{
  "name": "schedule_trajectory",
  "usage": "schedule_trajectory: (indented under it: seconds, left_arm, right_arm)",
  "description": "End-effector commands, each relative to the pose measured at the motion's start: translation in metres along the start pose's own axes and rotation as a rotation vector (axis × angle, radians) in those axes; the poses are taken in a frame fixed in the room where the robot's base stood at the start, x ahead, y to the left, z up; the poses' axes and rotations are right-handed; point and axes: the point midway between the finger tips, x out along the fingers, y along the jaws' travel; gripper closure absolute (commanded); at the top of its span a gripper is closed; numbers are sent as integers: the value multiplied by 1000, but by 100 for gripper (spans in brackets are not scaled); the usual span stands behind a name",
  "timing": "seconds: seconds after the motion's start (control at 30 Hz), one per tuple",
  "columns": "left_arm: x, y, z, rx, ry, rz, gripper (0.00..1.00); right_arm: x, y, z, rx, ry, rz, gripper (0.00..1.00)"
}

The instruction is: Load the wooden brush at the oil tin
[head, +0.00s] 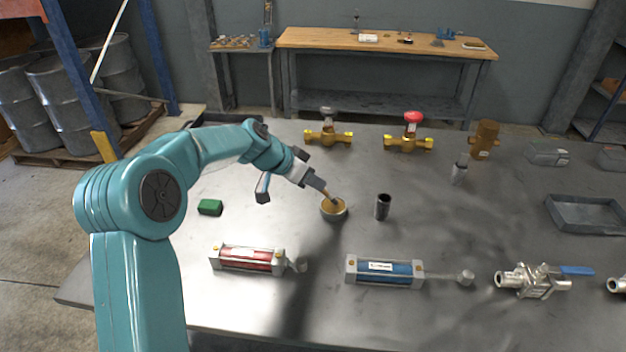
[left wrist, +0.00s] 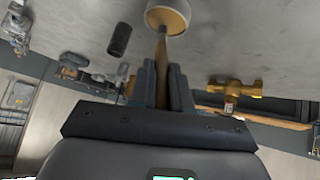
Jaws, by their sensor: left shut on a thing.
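The oil tin (head: 334,212), a small round open tin with a tan inside, stands on the grey metal table. It also shows at the top of the left wrist view (left wrist: 168,16). My left gripper (head: 322,188) is shut on the wooden brush (head: 331,198), whose handle (left wrist: 161,52) shows between the fingers in the left wrist view. The brush is tilted and its far end reaches the tin's opening. Whether the bristles touch the oil is hidden. My right gripper is not in view.
A dark cylinder (head: 383,206) stands just right of the tin. A red cylinder unit (head: 247,259) and a blue one (head: 384,272) lie in front. A green block (head: 210,207) lies left. Brass valves (head: 328,135) stand behind. A grey tray (head: 588,215) is at right.

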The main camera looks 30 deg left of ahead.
Motion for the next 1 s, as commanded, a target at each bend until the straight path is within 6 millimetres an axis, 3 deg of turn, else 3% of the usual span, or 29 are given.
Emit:
schedule_trajectory:
  seconds: [1.0]
  left_arm:
    - [5, -1, 5, 0, -1, 1, 100]
  right_arm:
    - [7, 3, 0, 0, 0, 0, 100]
